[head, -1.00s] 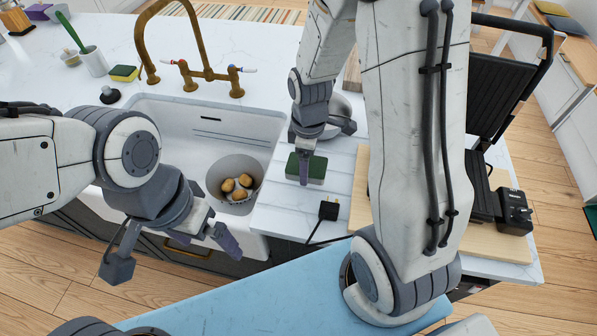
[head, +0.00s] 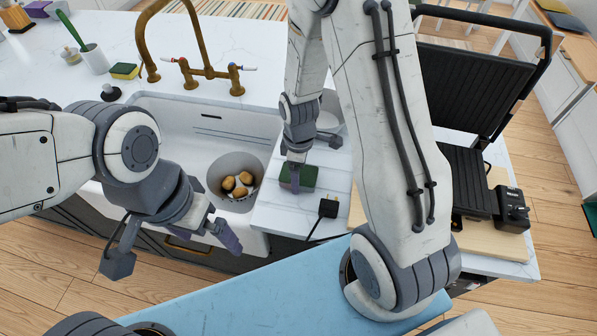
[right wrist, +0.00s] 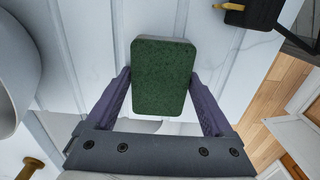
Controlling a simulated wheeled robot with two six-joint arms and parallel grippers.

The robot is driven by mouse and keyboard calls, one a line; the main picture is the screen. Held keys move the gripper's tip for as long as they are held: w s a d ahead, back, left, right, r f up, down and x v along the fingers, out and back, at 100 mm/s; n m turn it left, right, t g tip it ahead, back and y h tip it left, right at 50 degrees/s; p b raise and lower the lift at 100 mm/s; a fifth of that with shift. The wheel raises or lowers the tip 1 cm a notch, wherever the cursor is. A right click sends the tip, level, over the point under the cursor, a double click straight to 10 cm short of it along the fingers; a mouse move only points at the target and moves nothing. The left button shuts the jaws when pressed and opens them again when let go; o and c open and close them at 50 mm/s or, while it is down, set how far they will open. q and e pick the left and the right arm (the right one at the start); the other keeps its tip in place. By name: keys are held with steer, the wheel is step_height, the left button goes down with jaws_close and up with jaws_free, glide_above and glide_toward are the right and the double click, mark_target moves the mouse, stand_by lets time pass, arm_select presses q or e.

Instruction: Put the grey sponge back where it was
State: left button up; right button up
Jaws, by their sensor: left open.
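The grey sponge (head: 308,176) shows its dark green scouring face in the head view, at the grooved counter strip right of the sink. In the right wrist view the sponge (right wrist: 164,76) lies between the fingertips, its green face towards the camera and a thin grey edge at its far end. My right gripper (right wrist: 162,85) has one finger against each long side of it; in the head view the gripper (head: 296,182) comes down over it. I cannot tell whether the sponge touches the counter. My left gripper (head: 222,222) is open and empty in front of the sink.
The white sink (head: 165,120) holds a grey pot (head: 228,166) with potatoes. A black plug (head: 328,207) with a cable lies close to the sponge. An open grill (head: 466,178) stands on a wooden board at the right.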

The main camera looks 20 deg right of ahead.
steer(key=shift+o, duration=0.2)
steer(key=shift+r, duration=0.55)
step_height(320, 180, up, 11)
steer(key=b, duration=0.1)
steer(key=shift+r, duration=0.15)
